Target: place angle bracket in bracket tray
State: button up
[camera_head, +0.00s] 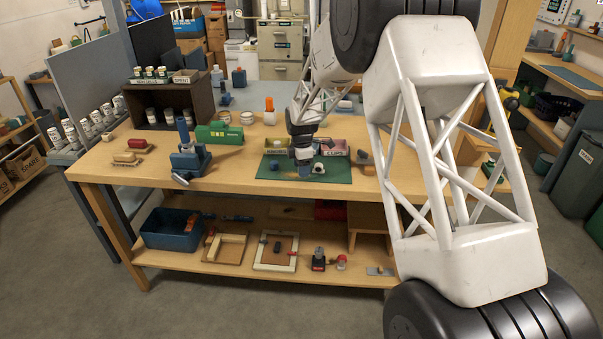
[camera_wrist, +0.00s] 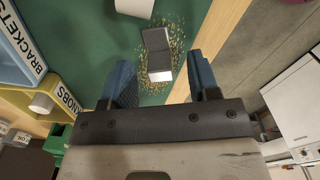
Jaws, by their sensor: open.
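The angle bracket (camera_wrist: 157,44) is a small dark grey L-shaped piece with a pale end face. It lies on the green mat (camera_head: 264,169), with gold speckles around it. My gripper (camera_wrist: 162,80) is open, its two blue fingers on either side of the bracket's near end in the wrist view. No contact shows. In the head view my gripper (camera_head: 303,158) is low over the mat, and I cannot clearly make out the bracket there. The tray labelled BRACKETS (camera_wrist: 22,38) is at the wrist view's left edge, only partly in view.
The KNOBS tray (camera_wrist: 52,92) adjoins the bracket tray and holds a pale round piece (camera_wrist: 41,103). A white round object (camera_wrist: 134,6) is on the mat. The wooden bench edge (camera_wrist: 224,30) is close by. A blue vise-like tool (camera_head: 190,160) and green box (camera_head: 218,132) stand left.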

jog(key=shift+f, duration=0.6)
jog(key=shift+c, duration=0.4)
grip_shut()
jog(key=shift+r, duration=0.15)
jog(key=shift+r, duration=1.4)
jog(key=shift+s+r, duration=0.1)
jog(key=shift+r, duration=0.25)
jog(key=s+d, duration=0.2)
jog(key=s, duration=0.5)
jog(key=s+d+r, duration=0.1)
jog(key=s+d, duration=0.1)
jog(key=s, duration=0.6)
jog(key=shift+d+r, duration=0.15)
jog(key=shift+d, duration=0.2)
